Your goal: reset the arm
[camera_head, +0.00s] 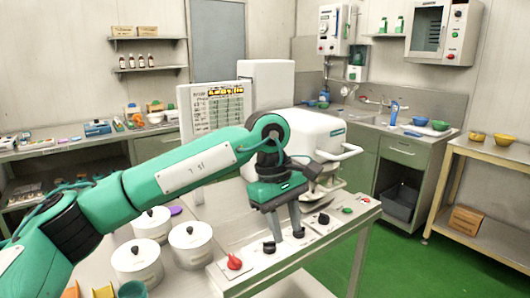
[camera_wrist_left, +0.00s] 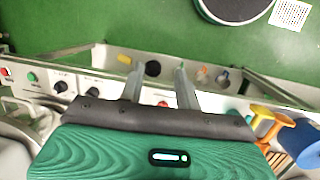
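My left arm comes in from the left in the head view. My left gripper (camera_head: 286,236) points down over the control panel (camera_head: 260,268) on the front of the steel table. Its two fingers are apart with nothing between them. I cannot tell whether the fingertips touch the panel. A white machine (camera_head: 318,133) with a handle stands just behind the gripper, partly hidden by my arm. My right gripper is in neither view.
White lidded pots (camera_head: 136,262) stand on the table left of the panel. A red knob (camera_head: 234,262) and a green button (camera_head: 347,210) sit on the panel. A chart board (camera_head: 212,110) stands behind my arm. The green floor (camera_head: 430,270) at right is clear.

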